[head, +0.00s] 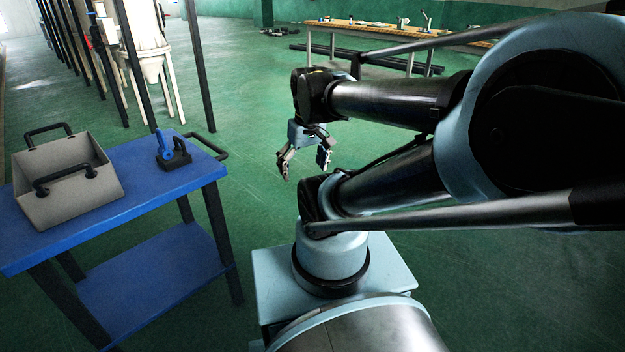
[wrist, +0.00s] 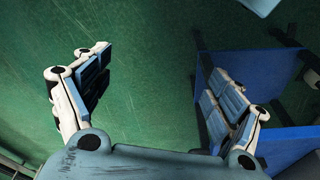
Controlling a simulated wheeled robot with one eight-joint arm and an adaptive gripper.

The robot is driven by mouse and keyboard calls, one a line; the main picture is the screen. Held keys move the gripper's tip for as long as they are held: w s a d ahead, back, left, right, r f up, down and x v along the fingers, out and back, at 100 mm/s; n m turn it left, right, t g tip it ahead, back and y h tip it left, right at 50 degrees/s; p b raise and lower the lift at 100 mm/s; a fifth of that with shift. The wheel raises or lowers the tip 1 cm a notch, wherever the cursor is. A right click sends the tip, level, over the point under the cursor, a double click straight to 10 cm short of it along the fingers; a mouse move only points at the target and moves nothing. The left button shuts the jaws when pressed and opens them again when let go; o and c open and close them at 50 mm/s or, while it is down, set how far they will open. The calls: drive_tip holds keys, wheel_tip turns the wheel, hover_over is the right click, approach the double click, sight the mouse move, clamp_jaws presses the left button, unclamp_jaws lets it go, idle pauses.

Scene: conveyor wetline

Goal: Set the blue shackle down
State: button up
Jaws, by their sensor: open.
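A small blue piece (head: 163,146), which looks like the blue shackle, is on the blue cart (head: 130,216) near its far right corner. It stands close against a small dark object; I cannot tell whether they are joined. My gripper (head: 304,168) is open and empty, hanging over the green floor to the right of the cart and apart from it. In the wrist view, the open fingers (wrist: 155,80) have only floor between them. Blue panels of what looks like the cart (wrist: 250,75) show behind the right finger. The shackle cannot be made out there.
A grey open tote (head: 62,205) with dark handles takes up the left of the cart top. The cart has a dark push handle (head: 210,146) and a lower shelf (head: 150,275). A wooden bench (head: 370,32) stands far back.

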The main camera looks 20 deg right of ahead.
drive_tip(key=s+d+f+m, duration=0.2)
drive_tip(key=f, duration=0.1)
drive_tip(key=shift+s+d+h, duration=0.1)
drive_tip(key=shift+s+h, duration=0.2)
